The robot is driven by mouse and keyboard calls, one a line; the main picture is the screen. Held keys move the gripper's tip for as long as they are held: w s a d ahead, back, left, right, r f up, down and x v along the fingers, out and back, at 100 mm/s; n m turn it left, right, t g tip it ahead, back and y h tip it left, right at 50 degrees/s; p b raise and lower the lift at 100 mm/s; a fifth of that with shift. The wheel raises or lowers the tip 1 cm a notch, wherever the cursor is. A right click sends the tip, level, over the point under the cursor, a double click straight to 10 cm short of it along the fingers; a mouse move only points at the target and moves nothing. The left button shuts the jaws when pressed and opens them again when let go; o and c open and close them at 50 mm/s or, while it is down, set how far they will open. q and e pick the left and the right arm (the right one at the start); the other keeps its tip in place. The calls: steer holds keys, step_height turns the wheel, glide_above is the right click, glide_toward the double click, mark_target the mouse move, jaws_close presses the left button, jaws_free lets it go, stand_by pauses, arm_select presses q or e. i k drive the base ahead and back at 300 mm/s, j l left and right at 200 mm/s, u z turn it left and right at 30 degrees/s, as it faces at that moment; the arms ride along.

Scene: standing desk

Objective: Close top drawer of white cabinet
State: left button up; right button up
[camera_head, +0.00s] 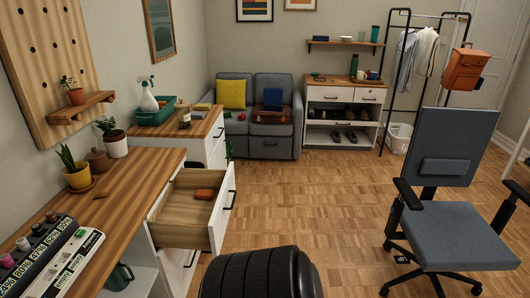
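A white drawer (227,219) with a wooden interior and a dark bar handle stands pulled out toward the right. It is the upper drawer of a white cabinet (170,262) under the wooden desk top. An orange-red block-like object (205,194) lies inside the drawer. Below it, a lower white front with a dark handle shows partly and looks shut. Neither of my grippers is in view. A black ribbed shape at the bottom middle seems to be part of my own body.
A blue-grey office chair (462,240) stands at the right. The wooden floor (310,205) between chair and drawer is clear. The desk top (125,195) holds plants and a labelled rack (60,262). A sofa (270,140) and a white dresser (343,95) stand at the back.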

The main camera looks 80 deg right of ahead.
mark_target(178, 205)
steer(key=i+l+z, duration=0.1)
steer(key=z, duration=2.2)
